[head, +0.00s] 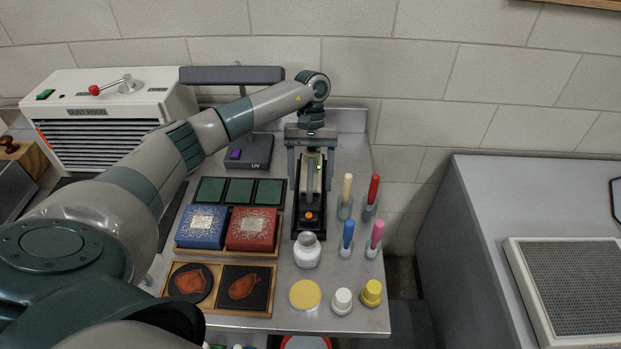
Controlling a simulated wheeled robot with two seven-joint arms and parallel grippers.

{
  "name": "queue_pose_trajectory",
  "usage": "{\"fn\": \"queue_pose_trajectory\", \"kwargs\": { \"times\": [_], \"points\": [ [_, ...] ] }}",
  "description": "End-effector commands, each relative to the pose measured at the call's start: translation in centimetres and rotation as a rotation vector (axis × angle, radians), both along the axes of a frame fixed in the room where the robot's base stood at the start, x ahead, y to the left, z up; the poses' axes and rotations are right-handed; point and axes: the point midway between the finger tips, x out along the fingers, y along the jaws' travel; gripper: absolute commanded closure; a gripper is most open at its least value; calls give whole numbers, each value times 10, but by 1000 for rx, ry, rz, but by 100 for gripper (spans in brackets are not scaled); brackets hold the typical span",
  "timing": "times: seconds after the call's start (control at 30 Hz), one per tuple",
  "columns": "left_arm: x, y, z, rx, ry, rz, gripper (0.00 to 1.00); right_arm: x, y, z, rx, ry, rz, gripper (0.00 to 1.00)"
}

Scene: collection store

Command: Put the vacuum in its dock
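The vacuum (313,172) is a slim beige-and-grey handheld body. It is at the long black dock (297,232), lined up with it. An orange button shows near the front. I cannot tell whether the vacuum is fully seated. My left gripper (311,183) points down over the vacuum, its fingers spread on either side, with a gap visible beside the vacuum. It looks open. The vacuum's rear is partly hidden under the gripper. My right gripper is not in view.
Brush holders with coloured handles (347,230) stand right of the dock. A white bottle (307,251) is just in front. Blue (201,228) and red boxes (251,230) sit left. A UV lamp (248,151) is behind left, a dust hood (105,115) far left.

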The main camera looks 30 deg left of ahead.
Motion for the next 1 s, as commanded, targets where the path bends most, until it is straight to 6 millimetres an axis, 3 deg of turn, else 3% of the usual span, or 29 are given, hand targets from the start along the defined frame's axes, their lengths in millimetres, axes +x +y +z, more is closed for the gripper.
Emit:
{"fn": "queue_pose_trajectory", "kwargs": {
  "times": [0.33,0.47,0.9,1.0],
  "points": [
    [0,0,3,0,0,0,35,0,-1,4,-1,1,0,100],
    [4,2,8,0,-4,1,35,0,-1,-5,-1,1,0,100],
    [25,15,67,0,-5,1,35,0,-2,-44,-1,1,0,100],
    [29,18,81,2,-4,1,35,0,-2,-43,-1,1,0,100]
  ]
}}
